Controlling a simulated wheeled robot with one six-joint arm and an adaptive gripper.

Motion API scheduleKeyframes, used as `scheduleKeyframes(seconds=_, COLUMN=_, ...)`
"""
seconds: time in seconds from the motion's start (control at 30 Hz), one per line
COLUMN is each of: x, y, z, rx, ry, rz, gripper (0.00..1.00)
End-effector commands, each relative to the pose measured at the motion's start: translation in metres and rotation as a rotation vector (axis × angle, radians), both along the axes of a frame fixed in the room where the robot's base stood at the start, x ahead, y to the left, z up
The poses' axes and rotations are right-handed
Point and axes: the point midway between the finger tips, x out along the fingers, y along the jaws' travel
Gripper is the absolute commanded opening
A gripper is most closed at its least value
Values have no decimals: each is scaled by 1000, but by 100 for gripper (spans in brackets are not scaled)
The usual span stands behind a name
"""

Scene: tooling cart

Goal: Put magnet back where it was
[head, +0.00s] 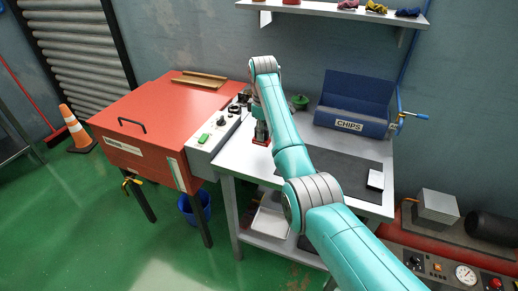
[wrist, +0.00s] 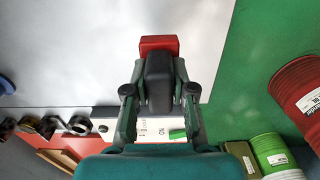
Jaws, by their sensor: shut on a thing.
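The magnet is a red block (wrist: 159,43) with a dark part reaching back between my fingers in the wrist view. My gripper (wrist: 158,92) is shut on that dark part, and the red end sticks out beyond the fingertips. In the head view my gripper (head: 262,131) points down at the left side of the grey worktable (head: 237,158), with the red magnet (head: 261,142) at its tip. I cannot tell whether the magnet touches the tabletop. My arm hides part of the table.
A red cabinet (head: 150,110) with a control panel (head: 220,127) stands close left of the table. A blue chips bin (head: 350,112) and a green object (head: 299,102) are at the back. A dark mat (head: 345,175) holds a white-topped block (head: 376,180). A shelf (head: 330,10) hangs above.

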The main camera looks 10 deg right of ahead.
Motion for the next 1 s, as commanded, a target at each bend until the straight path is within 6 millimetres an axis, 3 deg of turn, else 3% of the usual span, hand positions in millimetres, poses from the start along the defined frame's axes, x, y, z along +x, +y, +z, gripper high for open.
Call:
scheduleKeyframes(seconds=0.5, x=0, y=0, z=-59, rx=0, ry=0, rz=-1, gripper=0)
scheduleKeyframes(seconds=0.9, x=0, y=0, z=-64, rx=0, ry=-2, rz=-1, gripper=0)
scheduleKeyframes(seconds=0.93, x=0, y=0, z=-64, rx=0, ry=-1, rz=-1, gripper=32)
scheduleKeyframes(seconds=1.0, x=0, y=0, z=-64, rx=0, ry=-1, rz=-1, gripper=49)
